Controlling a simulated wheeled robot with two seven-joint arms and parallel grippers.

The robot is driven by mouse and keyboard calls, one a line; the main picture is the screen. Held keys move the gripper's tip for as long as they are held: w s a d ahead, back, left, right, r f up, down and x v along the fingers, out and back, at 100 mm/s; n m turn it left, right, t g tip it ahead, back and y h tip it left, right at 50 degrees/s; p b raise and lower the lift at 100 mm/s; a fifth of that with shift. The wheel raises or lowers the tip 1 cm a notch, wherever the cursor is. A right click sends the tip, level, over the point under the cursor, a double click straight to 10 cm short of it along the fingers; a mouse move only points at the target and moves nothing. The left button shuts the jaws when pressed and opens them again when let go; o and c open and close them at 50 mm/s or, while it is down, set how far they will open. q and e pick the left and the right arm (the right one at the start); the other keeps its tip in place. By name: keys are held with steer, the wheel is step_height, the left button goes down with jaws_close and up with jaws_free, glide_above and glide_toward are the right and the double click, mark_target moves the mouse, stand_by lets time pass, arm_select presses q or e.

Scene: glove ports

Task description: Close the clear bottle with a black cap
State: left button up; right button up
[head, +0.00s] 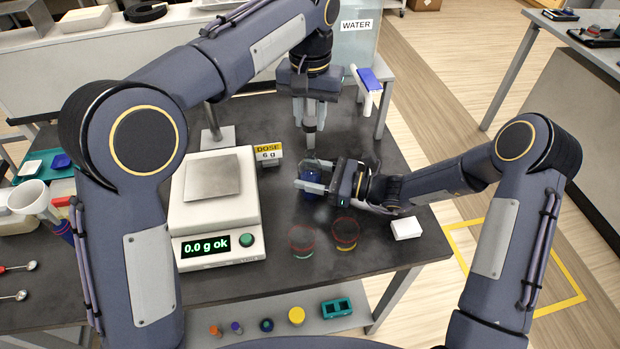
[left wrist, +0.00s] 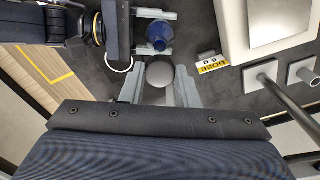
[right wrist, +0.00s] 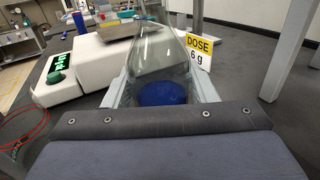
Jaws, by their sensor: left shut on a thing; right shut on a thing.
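A clear conical bottle (right wrist: 158,50) with blue contents (right wrist: 160,93) is between the fingers of my right gripper (head: 315,180), which is shut on it. The bottle stands at the middle of the dark table, and in the left wrist view its blue part (left wrist: 158,35) shows between the right fingers. The bottle's mouth is not clear to see.
Two clear round dishes (head: 345,234) and a white block (head: 406,228) are in front. Several coloured small parts (head: 297,316) lie on the lower shelf.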

steer(key=c, duration=0.3)
arm_select(q)
glide_above(310, 152)
steer(key=shift+f, duration=2.5)
arm_select(e)
steer(key=shift+c, duration=0.2)
arm_select(q)
steer(key=shift+f, duration=0.9)
steer(key=shift+f, duration=0.55)
